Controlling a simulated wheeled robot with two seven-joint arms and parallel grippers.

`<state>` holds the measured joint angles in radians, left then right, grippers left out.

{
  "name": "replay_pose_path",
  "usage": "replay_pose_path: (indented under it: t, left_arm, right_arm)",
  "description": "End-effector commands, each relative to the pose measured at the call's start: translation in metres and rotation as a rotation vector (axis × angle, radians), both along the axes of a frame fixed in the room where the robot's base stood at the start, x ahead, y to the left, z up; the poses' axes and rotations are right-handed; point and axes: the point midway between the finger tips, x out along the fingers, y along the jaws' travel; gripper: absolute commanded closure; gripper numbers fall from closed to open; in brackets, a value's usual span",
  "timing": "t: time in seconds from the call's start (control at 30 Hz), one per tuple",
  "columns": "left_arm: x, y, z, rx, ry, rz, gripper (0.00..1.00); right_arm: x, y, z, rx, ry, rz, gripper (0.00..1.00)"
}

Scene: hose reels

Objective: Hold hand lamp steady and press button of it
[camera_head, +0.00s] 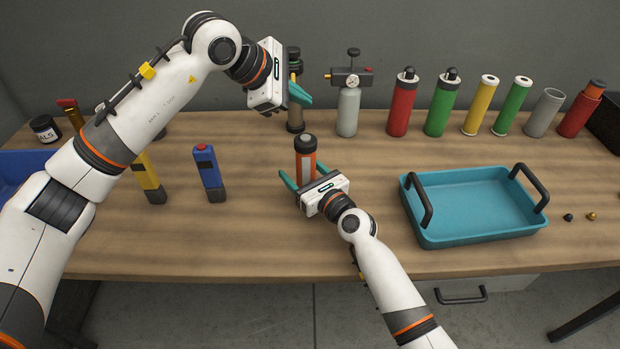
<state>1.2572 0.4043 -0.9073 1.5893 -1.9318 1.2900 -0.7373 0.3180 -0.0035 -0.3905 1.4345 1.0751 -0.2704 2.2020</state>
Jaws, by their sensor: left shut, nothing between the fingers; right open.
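An upright orange cylinder with a black top and a pale panel, which looks like the hand lamp (306,146), stands on the wooden table (250,240) near the middle. My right gripper (305,178) is open, with its teal fingers on either side of the cylinder's lower part; I cannot tell whether they touch it. My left gripper (301,93) is shut and empty, above and behind the lamp, apart from its black top. It partly covers a dark-topped cylinder (295,123) behind. No separate button is clear on the lamp.
A blue device with a red top (208,172) and a yellow one (150,180) stand left. A teal tray with black handles (475,236) lies right. A gauge bottle (348,112), a red cylinder (401,107) and several others line the back. The front table strip is clear.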

Motion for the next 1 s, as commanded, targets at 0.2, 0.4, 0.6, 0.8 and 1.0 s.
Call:
replay_pose_path:
  t: [0.2,0.4,0.6,0.8,1.0]
  left_arm:
    - [0.0,0.0,0.0,0.0,0.0,0.0,1.0]
    - [0.0,0.0,0.0,0.0,0.0,0.0,1.0]
    - [0.0,0.0,0.0,0.0,0.0,0.0,1.0]
    - [0.0,0.0,0.0,0.0,0.0,0.0,1.0]
    - [0.0,0.0,0.0,0.0,0.0,0.0,1.0]
  right_arm:
    - [-0.027,-0.019,-0.002,0.0,0.004,-0.002,0.32]
    - [-0.063,-0.044,-0.002,-0.001,0.003,-0.002,0.32]
    - [-0.087,-0.062,-0.002,-0.003,0.002,-0.001,0.32]
    - [-0.096,-0.068,-0.001,-0.001,0.002,0.0,0.32]
    - [-0.096,-0.068,-0.001,-0.001,0.002,0.0,0.32]
